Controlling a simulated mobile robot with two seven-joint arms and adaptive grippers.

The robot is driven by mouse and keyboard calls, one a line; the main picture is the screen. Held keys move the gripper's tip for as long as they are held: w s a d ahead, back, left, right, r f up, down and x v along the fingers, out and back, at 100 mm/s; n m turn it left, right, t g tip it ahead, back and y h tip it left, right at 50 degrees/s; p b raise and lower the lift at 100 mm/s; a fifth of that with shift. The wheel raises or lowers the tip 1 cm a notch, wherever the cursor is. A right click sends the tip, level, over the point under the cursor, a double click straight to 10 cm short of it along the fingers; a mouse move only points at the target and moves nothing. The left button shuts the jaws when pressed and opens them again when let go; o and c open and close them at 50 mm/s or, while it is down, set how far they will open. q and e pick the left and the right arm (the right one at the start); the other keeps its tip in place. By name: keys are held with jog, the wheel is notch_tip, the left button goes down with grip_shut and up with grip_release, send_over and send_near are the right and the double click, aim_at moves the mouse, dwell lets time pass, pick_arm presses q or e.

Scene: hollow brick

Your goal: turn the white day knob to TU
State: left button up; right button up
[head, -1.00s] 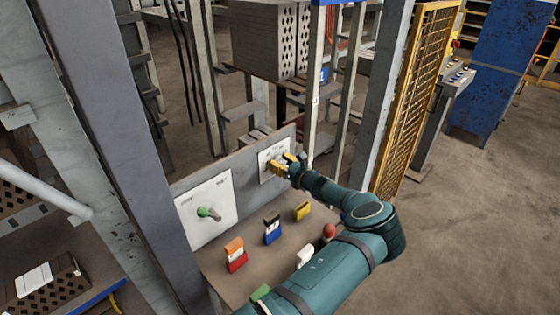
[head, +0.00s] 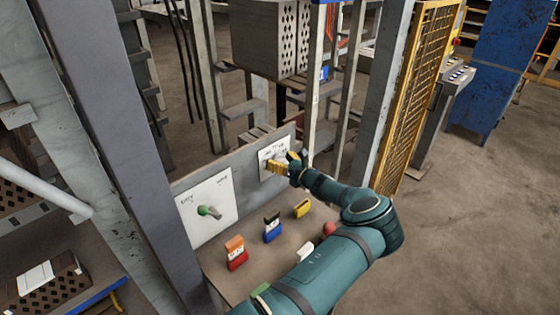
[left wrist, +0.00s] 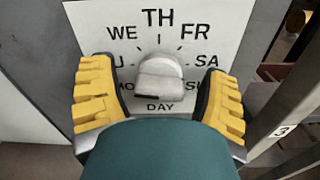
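The white day knob (left wrist: 160,80) sits at the middle of a white day plate (left wrist: 205,30) in the left wrist view. Letters WE, TH, FR and SA show around it, with DAY below. TU is partly hidden by the left-hand finger; MO and SU are partly covered too. I cannot tell which day the knob points to. My left gripper (left wrist: 158,72) is open, its yellow fingers on either side of the knob with gaps between. In the head view my left gripper (head: 283,163) is in front of the day plate (head: 266,153) and hides the knob. My right gripper is not in view.
A second white plate with a green-tipped lever (head: 208,211) is to the left. On the desk are an orange-red switch (head: 236,254), a blue-black switch (head: 272,228), a yellow block (head: 302,209) and a red button (head: 329,229). A grey post (head: 314,90) stands right of the panel.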

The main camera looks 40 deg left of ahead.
pick_arm(q)
jog(key=shift+d, duration=0.1)
jog(key=s+d, duration=0.1)
jog(key=d, duration=1)
jog(key=shift+d, duration=0.4)
